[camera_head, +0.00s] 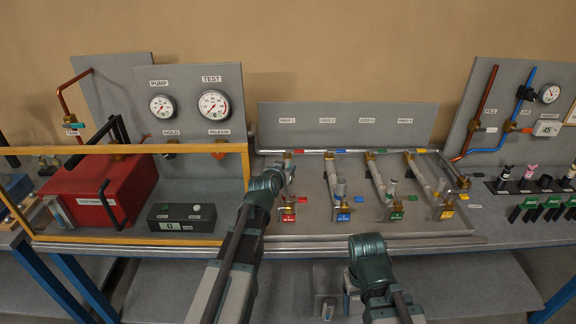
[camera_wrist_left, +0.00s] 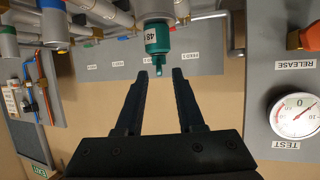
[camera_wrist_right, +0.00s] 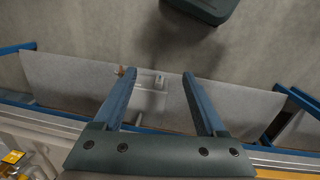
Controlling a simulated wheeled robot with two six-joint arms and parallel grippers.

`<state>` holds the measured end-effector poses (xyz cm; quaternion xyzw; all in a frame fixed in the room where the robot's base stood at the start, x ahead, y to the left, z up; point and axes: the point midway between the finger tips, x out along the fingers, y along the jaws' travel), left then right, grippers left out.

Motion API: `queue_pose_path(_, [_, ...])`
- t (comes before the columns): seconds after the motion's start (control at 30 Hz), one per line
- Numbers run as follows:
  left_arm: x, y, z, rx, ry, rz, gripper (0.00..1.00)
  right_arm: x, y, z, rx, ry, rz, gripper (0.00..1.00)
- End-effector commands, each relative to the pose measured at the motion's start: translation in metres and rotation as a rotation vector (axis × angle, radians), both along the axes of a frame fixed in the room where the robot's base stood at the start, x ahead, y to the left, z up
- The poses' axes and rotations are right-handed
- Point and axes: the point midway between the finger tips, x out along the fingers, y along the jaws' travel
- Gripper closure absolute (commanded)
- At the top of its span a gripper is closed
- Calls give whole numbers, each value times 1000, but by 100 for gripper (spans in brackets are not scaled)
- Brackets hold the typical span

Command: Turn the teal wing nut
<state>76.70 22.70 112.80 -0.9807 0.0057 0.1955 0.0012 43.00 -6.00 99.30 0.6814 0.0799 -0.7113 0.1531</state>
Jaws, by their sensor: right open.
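In the left wrist view a teal cylindrical fitting with a small flat tab (camera_wrist_left: 157,66) hangs from a grey tube; it looks like the teal wing nut, though no clear wings show. My left gripper (camera_wrist_left: 160,72) is open, with its two fingers spread either side of the tab and visible gaps on both sides. In the head view my left wrist reaches the first feed station and hides the fitting. My right gripper (camera_wrist_right: 158,76) is open and empty above the low shelf; its fingers cannot be made out in the head view.
Several feed stations with slanted tubes and coloured tags, such as the blue tag (camera_head: 343,217), stand right of my left wrist. A yellow rail (camera_head: 120,149) fronts a red box (camera_head: 95,190) at left. The TEST gauge (camera_wrist_left: 294,115) is near my left gripper. A lower shelf (camera_head: 460,288) is mostly clear.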

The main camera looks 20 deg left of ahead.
Motion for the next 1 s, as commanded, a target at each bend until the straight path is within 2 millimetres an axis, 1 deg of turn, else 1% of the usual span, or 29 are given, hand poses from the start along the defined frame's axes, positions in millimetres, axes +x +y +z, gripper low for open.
queue_pose_path(0.03, [-13,0,7,-1,0,0,62,0,0,7,0,0,0,27])
queue_pose_path(0.17, [-38,0,18,-1,1,1,62,0,0,18,0,0,1,27])
queue_pose_path(0.3, [-68,1,30,-1,1,1,62,0,0,30,0,0,1,27])
queue_pose_path(0.4, [-86,1,37,-1,1,1,62,0,0,38,0,0,1,27])
queue_pose_path(0.5, [-98,1,42,0,1,1,62,0,0,42,0,0,2,27])
queue_pose_path(0.63, [-104,1,43,-1,1,0,62,0,0,43,0,0,2,27])
queue_pose_path(0.83, [-103,1,42,-1,1,0,62,0,0,42,0,0,2,27])
queue_pose_path(0.87, [-103,1,42,-1,2,0,62,0,0,42,0,0,2,25])
queue_pose_path(0.9, [-103,1,42,0,2,-1,62,0,0,42,1,0,0,18])
queue_pose_path(0.97, [-104,-2,38,0,11,-6,62,2,1,40,12,3,-15,7])
queue_pose_path(1.0, [-104,-6,33,0,23,-15,62,4,3,37,29,5,-37,7])
